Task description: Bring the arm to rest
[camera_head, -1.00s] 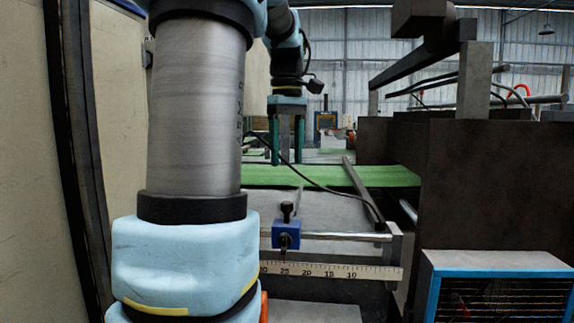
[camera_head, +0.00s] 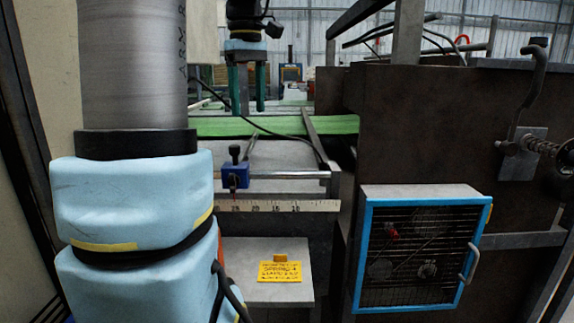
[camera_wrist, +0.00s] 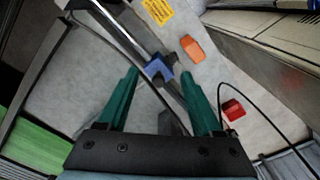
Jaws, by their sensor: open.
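My gripper (camera_head: 247,108) hangs from my arm at the upper middle of the head view, its two green fingers pointing down. The fingers are apart with nothing between them. In the wrist view my gripper (camera_wrist: 163,80) also shows open and empty, above a grey surface. In the head view the fingertips appear over or in front of a green strip (camera_head: 285,125); the exact height cannot be told. A blue clamp block (camera_head: 235,175) sits on a metal rod, and in the wrist view the blue block (camera_wrist: 159,68) shows just beyond the fingertips.
A measuring scale (camera_head: 290,206) runs below the rod. A blue-framed guard box (camera_head: 420,250) and a dark machine panel (camera_head: 440,130) stand at right. Orange (camera_wrist: 192,48) and red (camera_wrist: 233,108) pieces lie near the right finger.

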